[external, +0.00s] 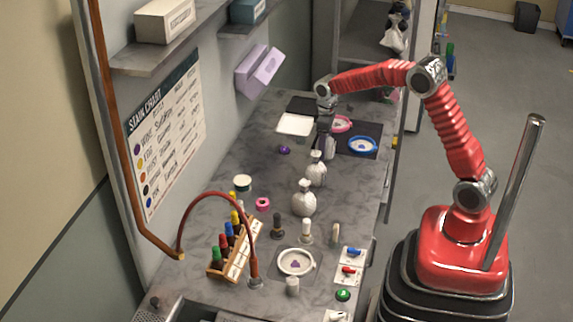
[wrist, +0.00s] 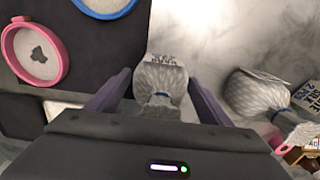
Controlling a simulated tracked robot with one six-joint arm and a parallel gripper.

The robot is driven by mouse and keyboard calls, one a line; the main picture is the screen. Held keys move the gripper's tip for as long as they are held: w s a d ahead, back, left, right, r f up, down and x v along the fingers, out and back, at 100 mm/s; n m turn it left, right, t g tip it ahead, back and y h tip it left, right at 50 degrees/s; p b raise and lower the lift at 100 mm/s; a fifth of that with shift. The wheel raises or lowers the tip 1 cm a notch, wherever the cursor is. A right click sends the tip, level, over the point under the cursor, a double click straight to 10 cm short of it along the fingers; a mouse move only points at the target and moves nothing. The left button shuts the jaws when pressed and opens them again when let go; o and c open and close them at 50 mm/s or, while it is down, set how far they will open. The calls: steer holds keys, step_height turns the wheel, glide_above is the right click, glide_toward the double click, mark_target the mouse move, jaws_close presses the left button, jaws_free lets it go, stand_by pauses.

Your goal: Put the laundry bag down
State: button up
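A pale quilted laundry bag with a gathered neck (wrist: 160,82) sits between the two purple fingers of my gripper (wrist: 159,78). The fingers stand apart, with gaps showing beside the bag's neck. In the external view my gripper (external: 326,146) points down at this bag (external: 316,170), which appears upright on the grey counter (external: 222,178). A printed tag shows on its far side in the wrist view. A second, similar bag (external: 303,199) stands nearer the front; it also shows in the wrist view (wrist: 258,95).
A pink ring dish (wrist: 34,52) and a blue ring dish (external: 362,145) lie on a dark mat (external: 372,132) at the back. A bottle rack (external: 234,250), several stamps and a white round dish (external: 296,262) occupy the front. The counter's left middle is fairly clear.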

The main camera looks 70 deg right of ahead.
steer(key=shift+o, duration=0.2)
steer(key=shift+r, duration=0.1)
step_height(320, 180, up, 12)
steer(key=shift+f, duration=0.1)
stand_by(0.5)
stand_by(0.5)
steer(key=shift+s+a+r, duration=0.1)
steer(key=shift+a+r, duration=0.15)
steer(key=shift+r, duration=0.15)
steer(key=s+a+r+t, duration=0.2)
steer(key=s+a+r, duration=0.2)
steer(key=s+a, duration=0.25)
steer(key=s+a+r+t, duration=0.1)
steer(key=s+a+r, duration=0.3)
steer(key=s+a, duration=0.3)
steer(key=s+a+f+t, duration=0.2)
steer(key=s+a+f, duration=0.2)
steer(key=s+a, duration=0.6)
steer(key=s, duration=0.4)
steer(key=shift+t, duration=0.3)
